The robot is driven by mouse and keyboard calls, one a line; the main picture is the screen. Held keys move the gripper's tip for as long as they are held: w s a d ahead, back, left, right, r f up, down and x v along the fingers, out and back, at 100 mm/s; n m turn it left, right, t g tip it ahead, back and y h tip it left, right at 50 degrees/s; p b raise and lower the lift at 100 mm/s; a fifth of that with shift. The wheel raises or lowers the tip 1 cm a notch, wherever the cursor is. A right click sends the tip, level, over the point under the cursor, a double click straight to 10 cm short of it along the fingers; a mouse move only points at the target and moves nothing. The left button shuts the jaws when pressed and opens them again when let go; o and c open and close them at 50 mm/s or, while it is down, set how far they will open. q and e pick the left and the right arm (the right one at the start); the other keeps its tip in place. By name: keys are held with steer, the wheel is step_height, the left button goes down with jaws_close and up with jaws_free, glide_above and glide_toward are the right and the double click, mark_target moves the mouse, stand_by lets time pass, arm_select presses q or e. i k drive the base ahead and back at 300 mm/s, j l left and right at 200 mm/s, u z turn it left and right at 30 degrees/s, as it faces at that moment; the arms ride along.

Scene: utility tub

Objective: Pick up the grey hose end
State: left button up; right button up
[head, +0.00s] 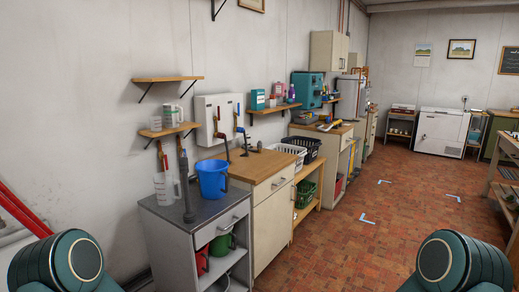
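A grey hose (185,184) hangs down in front of the wall from near a small wooden shelf. Its thicker lower end (189,214) reaches the dark grey top of the left cabinet (210,215); I cannot tell whether it touches the top. The hose stands between a clear measuring jug (163,190) on its left and a blue bucket (211,180) on its right. Neither gripper is in view; only rounded dark green parts of my arms show at the bottom corners.
A wooden-topped cabinet (268,205) adjoins on the right, with white (290,151) and black baskets beyond it. Red and green containers sit inside the left cabinet. Red pipes (22,212) run along the left wall. The brick floor (345,225) is open on the right.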

mark_target(260, 144)
steer(key=i+l+z, duration=0.35)
steer(key=i, duration=0.55)
steer(key=i+z, duration=0.3)
steer(key=i, duration=2.1)
steer(key=j+u, duration=0.05)
